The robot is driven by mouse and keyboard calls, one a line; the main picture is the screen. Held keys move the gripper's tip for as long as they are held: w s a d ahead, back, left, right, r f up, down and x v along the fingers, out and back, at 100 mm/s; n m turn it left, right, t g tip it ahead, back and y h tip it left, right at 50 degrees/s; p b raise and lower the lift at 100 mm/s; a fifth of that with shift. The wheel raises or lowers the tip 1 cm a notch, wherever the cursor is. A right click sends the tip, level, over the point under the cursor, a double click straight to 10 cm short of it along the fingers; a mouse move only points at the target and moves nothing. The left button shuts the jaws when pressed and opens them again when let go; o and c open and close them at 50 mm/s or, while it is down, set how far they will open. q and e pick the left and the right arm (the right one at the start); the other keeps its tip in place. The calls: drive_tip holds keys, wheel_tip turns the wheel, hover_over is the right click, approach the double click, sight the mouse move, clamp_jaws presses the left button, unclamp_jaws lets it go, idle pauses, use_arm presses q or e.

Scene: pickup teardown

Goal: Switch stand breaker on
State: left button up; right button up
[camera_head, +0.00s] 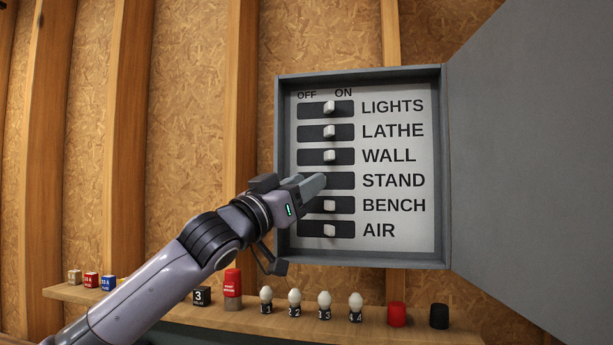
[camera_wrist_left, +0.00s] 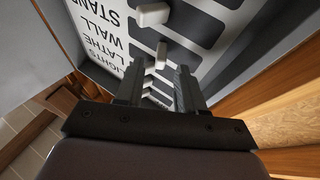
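The grey breaker box (camera_head: 444,160) is open on the wall, with a white panel of labelled slider switches marked OFF at left and ON at right. The STAND row's dark slot (camera_head: 342,181) is fourth from the top. My left gripper (camera_head: 318,183) reaches in from the left at this row. Its fingers cover the slot's left part, and the stand switch knob is hidden there in the head view. In the left wrist view the fingers (camera_wrist_left: 158,80) stand apart, with pale knobs beyond them; I cannot tell which is the stand knob. My right gripper is not in view.
The wall knob (camera_head: 330,156) is just above my gripper and the bench knob (camera_head: 330,205) just below. The open box door (camera_head: 530,130) stands at the right. A wooden shelf (camera_head: 150,302) below holds small blocks, egg-shaped items and red and black cylinders.

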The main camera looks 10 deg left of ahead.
use_arm(q)
drive_tip(key=shift+w+d+r, duration=0.2)
drive_tip(key=shift+w+d, duration=0.05)
drive_tip(key=shift+w, duration=0.25)
clamp_jaws()
